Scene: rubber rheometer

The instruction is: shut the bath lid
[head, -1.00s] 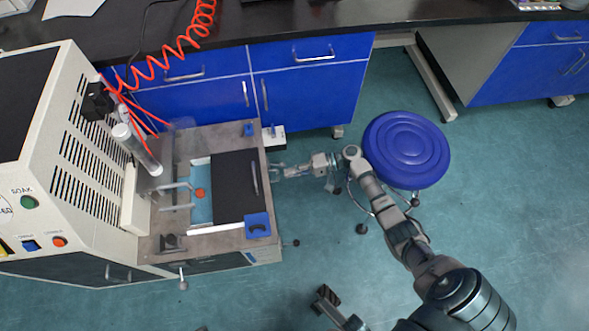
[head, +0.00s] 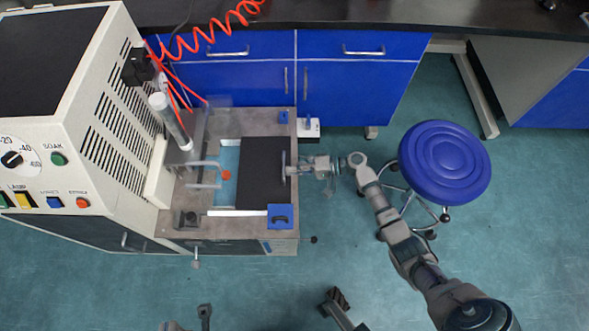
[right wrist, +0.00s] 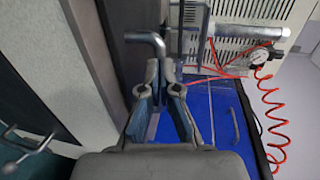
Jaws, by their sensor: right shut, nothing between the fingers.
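The bath (head: 235,118) is a grey-topped tank on the cabinet beside the cream machine. Its black lid (head: 262,180) covers the right part of the opening. Blue water (head: 229,160) with an orange float (head: 227,174) shows uncovered at left. The metal lid handle (head: 284,165) stands near the lid's right edge; a bent metal bar, seemingly this handle, shows in the right wrist view (right wrist: 150,40). My right gripper (head: 294,168) is shut and empty, its tips close by the handle; contact is unclear. Grey parts at the bottom edge (head: 204,312) may be my left gripper; its jaws are unclear.
The cream machine (head: 65,125) with vents and buttons stands left of the bath. A blue stool (head: 445,160) stands right, close beside my right arm. Blue cabinets (head: 350,95) and a dark bench line the back. A red coiled hose (head: 205,38) hangs over the bench edge.

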